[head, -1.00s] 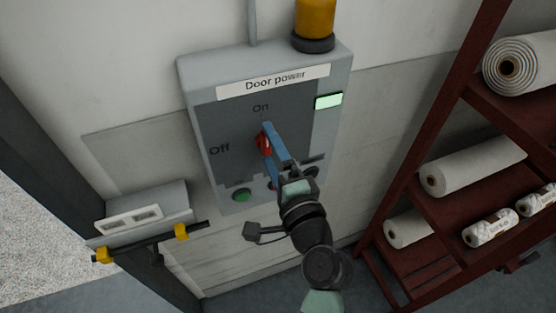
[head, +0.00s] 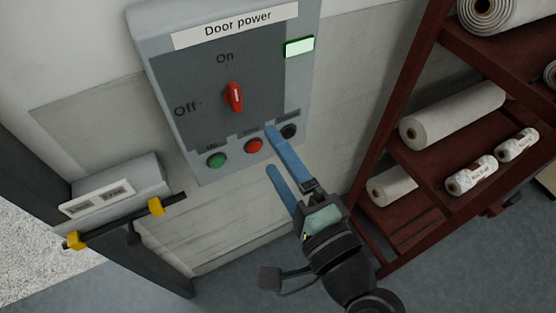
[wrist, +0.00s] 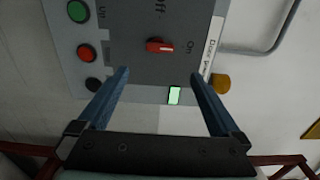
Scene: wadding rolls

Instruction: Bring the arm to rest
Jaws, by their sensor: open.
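My gripper (head: 273,152) has blue fingers and is open and empty. In the head view it is in front of the lower right part of the grey "Door power" box (head: 308,75). The red knob (head: 233,97) on the box points up to "On" and is apart from the fingers. In the wrist view the fingers (wrist: 163,82) are spread wide, with the knob (wrist: 160,46) beyond them. A small display (head: 299,47) on the box glows green.
Below the knob are a green button (head: 217,160), a red button (head: 254,146) and a black button (head: 288,131). A dark red shelf (head: 402,95) with white wadding rolls (head: 452,115) stands close on the right.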

